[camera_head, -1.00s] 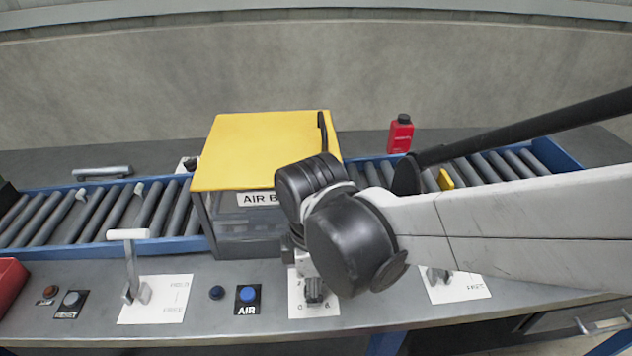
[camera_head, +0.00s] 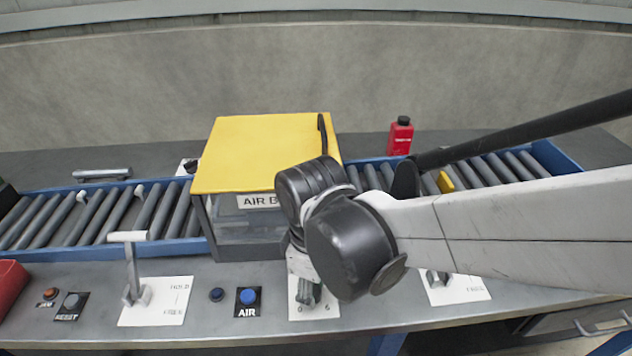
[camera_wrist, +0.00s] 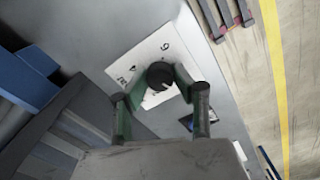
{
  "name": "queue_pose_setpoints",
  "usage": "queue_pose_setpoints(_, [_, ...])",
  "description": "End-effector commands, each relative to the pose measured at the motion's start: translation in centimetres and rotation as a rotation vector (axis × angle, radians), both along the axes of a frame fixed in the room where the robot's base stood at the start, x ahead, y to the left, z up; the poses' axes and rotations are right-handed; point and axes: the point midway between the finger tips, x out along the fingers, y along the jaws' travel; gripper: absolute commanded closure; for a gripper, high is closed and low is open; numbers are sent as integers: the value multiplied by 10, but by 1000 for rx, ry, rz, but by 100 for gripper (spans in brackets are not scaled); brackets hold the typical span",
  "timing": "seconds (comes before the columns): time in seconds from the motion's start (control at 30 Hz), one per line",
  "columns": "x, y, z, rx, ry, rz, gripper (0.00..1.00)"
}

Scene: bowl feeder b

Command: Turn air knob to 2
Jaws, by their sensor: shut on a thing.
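The air knob (camera_wrist: 160,75) is a dark round knob on a white dial card (camera_wrist: 150,52) with printed numbers. In the wrist view it sits between the green fingertips of my gripper (camera_wrist: 158,84), which is shut on it. In the head view my gripper (camera_head: 308,292) reaches down over the white dial card (camera_head: 318,311), where a 0 and a 6 show. My wrist and fingers hide most of the knob there. I cannot read which number the knob points to.
A blue AIR button (camera_head: 248,296) is left of the dial card. A lever (camera_head: 132,268) stands further left on a white card. A red bottle (camera_head: 400,137) is at the back.

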Motion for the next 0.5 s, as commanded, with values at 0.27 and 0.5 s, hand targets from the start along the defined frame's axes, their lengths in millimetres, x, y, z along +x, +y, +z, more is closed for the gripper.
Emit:
queue_pose_setpoints(0.27, [0,0,0,0,0,-261,100])
queue_pose_setpoints(0.5, [0,0,0,0,0,-488,100])
